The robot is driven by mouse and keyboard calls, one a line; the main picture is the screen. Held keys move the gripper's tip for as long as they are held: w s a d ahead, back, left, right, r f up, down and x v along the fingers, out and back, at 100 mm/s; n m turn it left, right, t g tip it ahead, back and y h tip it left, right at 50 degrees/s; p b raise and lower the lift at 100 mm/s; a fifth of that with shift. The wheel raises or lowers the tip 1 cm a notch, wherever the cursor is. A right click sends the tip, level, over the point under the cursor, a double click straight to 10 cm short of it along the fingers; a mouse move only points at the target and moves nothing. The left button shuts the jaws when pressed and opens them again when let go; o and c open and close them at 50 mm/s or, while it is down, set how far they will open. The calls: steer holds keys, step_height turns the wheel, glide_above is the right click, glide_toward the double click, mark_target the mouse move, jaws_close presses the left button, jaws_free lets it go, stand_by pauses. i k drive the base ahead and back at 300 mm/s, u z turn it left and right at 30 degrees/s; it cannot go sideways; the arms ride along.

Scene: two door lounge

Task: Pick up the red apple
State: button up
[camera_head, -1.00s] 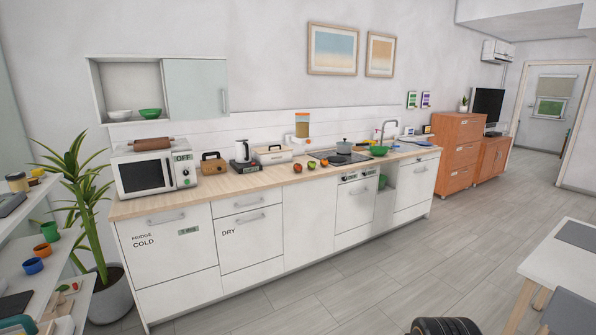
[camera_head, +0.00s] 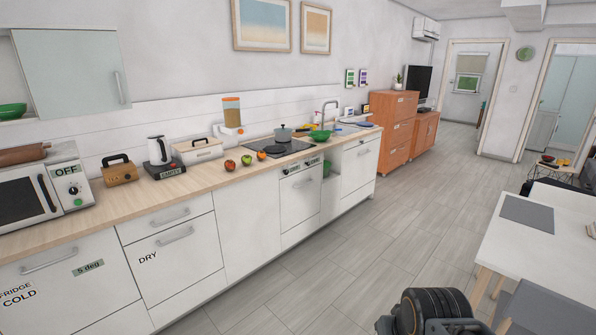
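A small red apple (camera_head: 230,165) sits on the wooden kitchen counter (camera_head: 190,194), near its front edge. A second round fruit (camera_head: 246,160), reddish-green, lies just right of it, and an orange one (camera_head: 261,155) lies further right by the hob. Nothing holds the apple. A dark rounded part of my own arm shows at the bottom edge, right of centre, far from the apple. My gripper's fingers are not visible.
A hob (camera_head: 279,147) with a pot is to the right. A white table (camera_head: 548,245) stands at right. The floor (camera_head: 345,250) between is clear.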

mark_target(230, 165)
steer(key=z, duration=0.2)
steer(key=i, duration=2.4)
steer(key=u, duration=0.5)
steer(key=i, duration=1.15)
steer(key=u, duration=1.6)
steer(key=i, duration=1.05)
steer(key=u, duration=0.65)
